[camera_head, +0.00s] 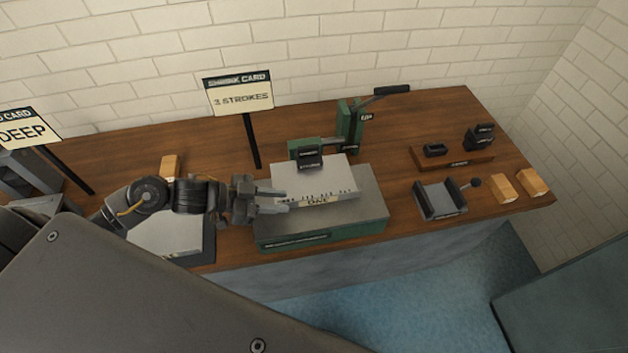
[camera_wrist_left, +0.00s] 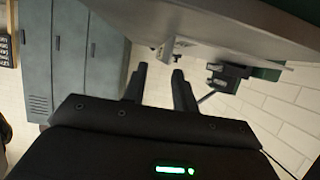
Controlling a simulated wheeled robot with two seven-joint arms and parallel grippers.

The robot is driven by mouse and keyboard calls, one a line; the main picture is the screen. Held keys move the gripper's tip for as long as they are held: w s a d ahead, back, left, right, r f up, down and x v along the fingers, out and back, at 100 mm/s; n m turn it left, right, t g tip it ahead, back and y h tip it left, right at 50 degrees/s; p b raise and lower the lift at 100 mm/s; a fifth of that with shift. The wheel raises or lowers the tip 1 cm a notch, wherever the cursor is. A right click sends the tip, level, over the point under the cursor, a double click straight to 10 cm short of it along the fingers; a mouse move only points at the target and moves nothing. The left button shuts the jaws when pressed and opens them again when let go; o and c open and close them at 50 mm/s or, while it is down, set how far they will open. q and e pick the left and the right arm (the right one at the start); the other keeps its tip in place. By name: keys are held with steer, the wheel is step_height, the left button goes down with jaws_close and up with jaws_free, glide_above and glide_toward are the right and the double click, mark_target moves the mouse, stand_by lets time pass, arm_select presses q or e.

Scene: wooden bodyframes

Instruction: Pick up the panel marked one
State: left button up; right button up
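The panel marked one (camera_head: 318,178) is a pale flat plate with "ONE" on its front edge. It lies on the grey top of the green press base (camera_head: 372,208), under the press head. My left gripper (camera_head: 286,199) is at the panel's left front corner, its two fingers spread apart. In the left wrist view the left gripper (camera_wrist_left: 158,78) also shows a gap between its fingers, with no panel clearly between them. I cannot tell whether a finger touches the panel. My right gripper is not in view.
The green press (camera_head: 349,128) with its black lever stands behind the panel. A "3 strokes" card (camera_head: 240,92) stands at the back. Another pale plate (camera_head: 165,236) lies under my left arm. A dark cradle (camera_head: 441,199) and wooden blocks (camera_head: 503,190) are at the right.

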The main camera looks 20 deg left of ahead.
arm_select(q)
steer(key=shift+w+d+p, duration=0.3)
steer(key=shift+d+p, duration=0.1)
steer(key=p+x, duration=0.1)
steer(key=x, duration=0.2)
steer(key=shift+w+d+f, duration=0.15)
steer(key=shift+w+f, duration=0.05)
steer(key=shift+w, duration=0.1)
steer(key=shift+w+d+f, duration=0.1)
steer(key=shift+d+f, duration=0.1)
steer(key=shift+d, duration=0.05)
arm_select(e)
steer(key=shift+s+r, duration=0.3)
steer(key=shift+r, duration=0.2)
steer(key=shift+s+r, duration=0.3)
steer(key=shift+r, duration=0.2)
arm_select(q)
steer(key=shift+c, duration=0.2)
jaws_close()
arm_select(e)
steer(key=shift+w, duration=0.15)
